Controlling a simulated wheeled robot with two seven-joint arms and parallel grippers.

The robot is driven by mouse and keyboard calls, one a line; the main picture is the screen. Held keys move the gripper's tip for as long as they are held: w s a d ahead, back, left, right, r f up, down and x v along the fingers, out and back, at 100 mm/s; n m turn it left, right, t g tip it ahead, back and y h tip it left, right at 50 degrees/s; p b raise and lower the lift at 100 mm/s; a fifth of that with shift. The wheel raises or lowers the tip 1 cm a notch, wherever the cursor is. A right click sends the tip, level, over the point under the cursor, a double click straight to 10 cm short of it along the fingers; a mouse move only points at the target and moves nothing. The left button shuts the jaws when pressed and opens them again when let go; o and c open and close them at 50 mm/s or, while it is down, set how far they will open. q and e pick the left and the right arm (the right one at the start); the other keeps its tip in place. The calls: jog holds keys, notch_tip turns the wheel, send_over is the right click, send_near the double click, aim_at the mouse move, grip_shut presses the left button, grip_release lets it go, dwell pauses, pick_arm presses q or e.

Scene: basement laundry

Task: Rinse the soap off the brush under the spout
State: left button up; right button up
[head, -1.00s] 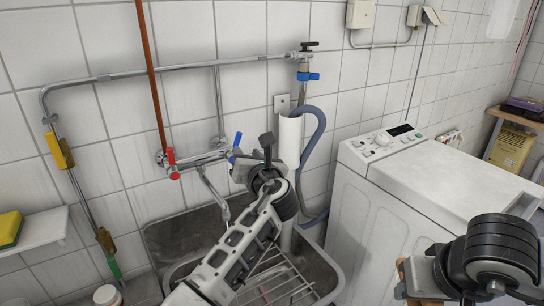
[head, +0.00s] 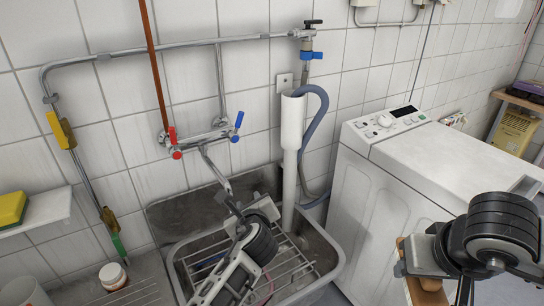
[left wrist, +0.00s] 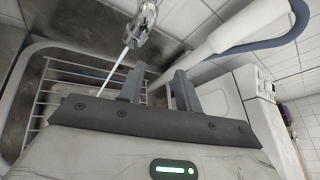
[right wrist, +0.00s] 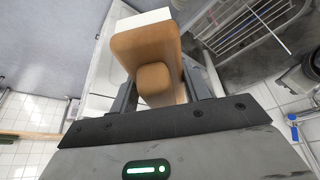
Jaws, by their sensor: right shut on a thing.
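The spout (head: 213,168) comes from the wall tap with red and blue handles (head: 238,120) and points down over the sink (head: 330,262). My left gripper (head: 240,206) is low over the sink, close to the spout's end. Its fingers stand apart and empty in the left wrist view (left wrist: 158,85). A thin pale streak below the chrome spout (left wrist: 143,18) there looks like running water. My right gripper (right wrist: 165,88) is shut on the wooden brush (right wrist: 150,45), in front of the washing machine; the brush's pale side faces away. Soap on it cannot be made out.
A wire rack (head: 295,255) lies in the sink. A white drain pipe (head: 291,125) with a grey hose rises behind it. The washing machine (head: 440,165) stands right of the sink. A shelf (head: 45,208) with a yellow sponge (head: 12,208) is at left; a jar (head: 112,274) stands lower.

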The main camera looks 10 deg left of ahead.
pick_arm(q)
jog(key=s+f+n+g+h, duration=0.2)
jog(key=s+f+n+h, duration=0.2)
jog(key=s+f+n, duration=1.05)
jog(key=s+a+n+g+h, duration=0.1)
jog(key=s+n+h, duration=0.1)
jog(key=s+n, duration=0.8)
jog(key=s, duration=0.4)
jog(key=shift+s+a+r+h, duration=0.2)
jog(key=shift+s+a+h, duration=0.15)
jog(key=shift+h, duration=0.05)
